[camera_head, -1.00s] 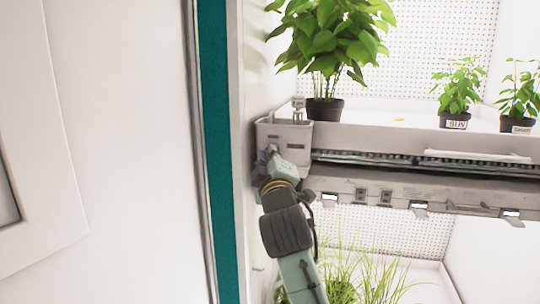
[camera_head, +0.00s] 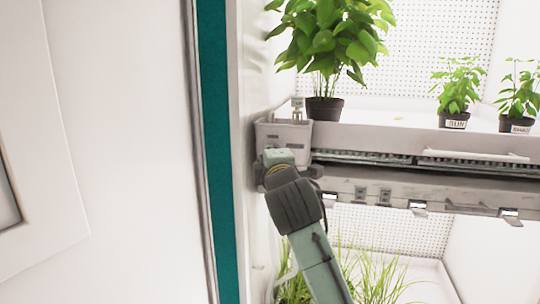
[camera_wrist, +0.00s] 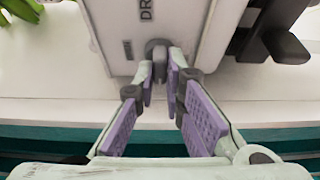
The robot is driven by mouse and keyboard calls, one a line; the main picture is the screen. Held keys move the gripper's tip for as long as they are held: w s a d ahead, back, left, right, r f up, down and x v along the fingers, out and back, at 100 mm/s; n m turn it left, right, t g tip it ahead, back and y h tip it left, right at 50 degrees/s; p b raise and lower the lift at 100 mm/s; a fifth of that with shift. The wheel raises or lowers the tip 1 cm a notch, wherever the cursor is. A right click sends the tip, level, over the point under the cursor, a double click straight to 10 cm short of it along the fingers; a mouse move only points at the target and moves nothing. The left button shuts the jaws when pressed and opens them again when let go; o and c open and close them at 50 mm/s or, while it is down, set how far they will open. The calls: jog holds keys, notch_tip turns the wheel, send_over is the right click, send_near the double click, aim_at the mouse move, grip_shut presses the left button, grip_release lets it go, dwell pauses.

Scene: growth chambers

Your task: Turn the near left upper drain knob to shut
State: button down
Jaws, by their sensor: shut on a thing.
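The drain knob (camera_wrist: 157,47) is a small dark grey knob on the face of a pale drain box, in the wrist view at top centre. My gripper (camera_wrist: 160,75) has its purple-padded fingers closed around the knob. The knob's turned angle is hard to tell. The pale drain box (camera_wrist: 190,25), with partly cut-off lettering, fills the top of the wrist view. The box also shows in the head view (camera_head: 292,132) at the left end of the upper shelf. There my own arm hides the knob and my fingertips.
A large leafy potted plant (camera_head: 323,108) stands just behind the box. Smaller labelled pots (camera_head: 454,121) stand right on the shelf (camera_head: 400,140). A teal-edged door frame (camera_head: 212,150) is close on the left. Grass-like plants (camera_head: 385,280) grow below.

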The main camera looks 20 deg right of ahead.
jog(key=shift+d+r, duration=0.1)
jog(key=shift+r, duration=0.1)
jog(key=c, duration=1.9)
grip_release()
jog(key=shift+o, duration=1.1)
jog(key=shift+w+f, duration=0.1)
jog(key=shift+f, duration=0.1)
jog(key=v, duration=1.2)
